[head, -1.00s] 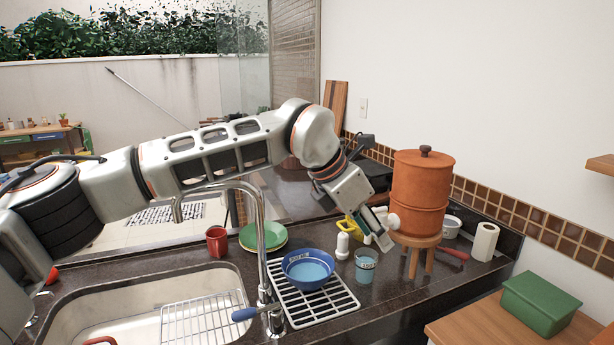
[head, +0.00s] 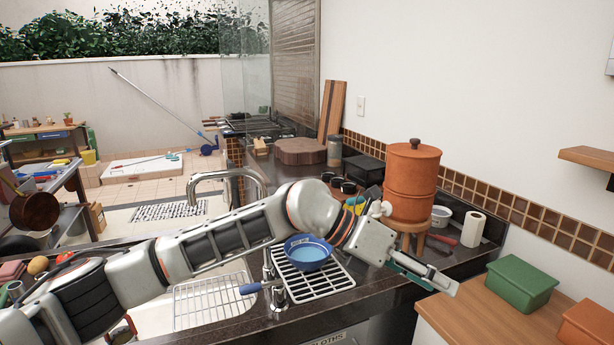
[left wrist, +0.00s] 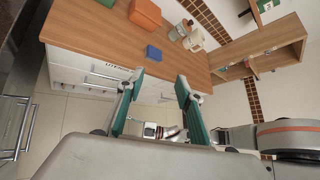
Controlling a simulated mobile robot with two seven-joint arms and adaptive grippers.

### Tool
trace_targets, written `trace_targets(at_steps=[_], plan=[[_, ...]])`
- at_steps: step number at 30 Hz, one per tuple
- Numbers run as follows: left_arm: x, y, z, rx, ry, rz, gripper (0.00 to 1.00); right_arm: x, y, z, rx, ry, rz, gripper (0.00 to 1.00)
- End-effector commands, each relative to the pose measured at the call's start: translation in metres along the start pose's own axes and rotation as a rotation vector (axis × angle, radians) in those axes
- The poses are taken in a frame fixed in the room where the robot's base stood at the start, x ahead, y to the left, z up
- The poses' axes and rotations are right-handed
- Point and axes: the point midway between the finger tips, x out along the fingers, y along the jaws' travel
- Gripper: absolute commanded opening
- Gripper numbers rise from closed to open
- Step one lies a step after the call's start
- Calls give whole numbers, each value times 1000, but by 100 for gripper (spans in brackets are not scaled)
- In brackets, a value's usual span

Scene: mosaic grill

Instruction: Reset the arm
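My left gripper (head: 428,276) hangs over the counter's front right edge, in front of the clay water filter (head: 411,180). In the left wrist view the two green-padded fingers of this gripper (left wrist: 160,80) stand well apart with nothing between them. My left arm stretches low across the sink, from the lower left to the right, and hides part of the counter. My right gripper is not clearly seen in either view.
The tap (head: 235,178) is close behind the arm too. A green box (head: 521,283) sits on the wooden worktop (head: 455,307) at the right.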

Motion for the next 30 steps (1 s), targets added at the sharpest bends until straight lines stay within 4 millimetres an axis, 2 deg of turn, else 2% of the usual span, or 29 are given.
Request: trace_targets(at_steps=[2,6,9,13,17,20,23,26,29,30], plan=[[12,-15,-6,-99,-86,-122,36,-1,-1,5,1,-9,-1,59],[14,-33,-2,-277,-255,-307,36,-2,-2,14,2,-25,-1,59],[6,-34,0,-419,-381,-420,36,-2,0,15,3,-27,2,59],[-11,-21,0,-619,-549,-542,36,-2,2,15,4,-27,6,59],[-33,9,-12,-832,-719,-636,36,-2,2,16,4,-29,8,59],[-51,40,-30,-1004,-849,-689,36,-2,3,17,4,-31,8,59],[-67,76,-60,-1181,-979,-725,36,-2,3,18,5,-33,9,59],[-80,114,-100,-1362,-1106,-743,36,-1,3,20,5,-37,9,59],[-92,149,-152,-1545,-1231,-742,36,-1,3,23,5,-41,10,59],[-95,162,-175,-1618,-1279,-738,36,-1,3,24,5,-43,10,59]])
